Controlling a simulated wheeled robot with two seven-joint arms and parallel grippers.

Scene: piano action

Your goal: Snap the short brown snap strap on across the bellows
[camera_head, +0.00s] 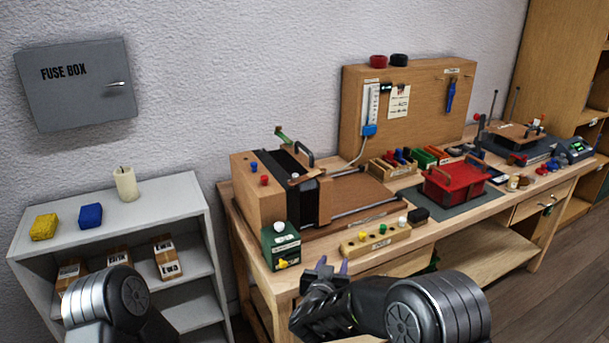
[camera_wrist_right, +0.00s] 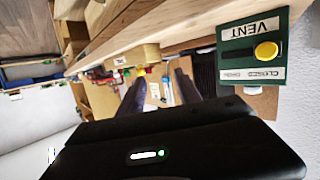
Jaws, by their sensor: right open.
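The bellows (camera_head: 308,196) is a dark block beside a wooden end box (camera_head: 258,200) at the left end of the workbench. A small brown strap-like piece (camera_head: 304,177) lies over its top; I cannot tell whether it is fastened. My right gripper (camera_head: 333,268) is in front of the bench's front edge, below and apart from the bellows. It is open, with nothing seen between its fingers, which also show in the right wrist view (camera_wrist_right: 162,90). On the left only part of my left arm shows, and its gripper is out of sight.
A green vent box (camera_head: 281,246) with a yellow knob stands at the bench's front left corner; it also shows in the right wrist view (camera_wrist_right: 250,50). A grey shelf (camera_head: 110,212) stands left.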

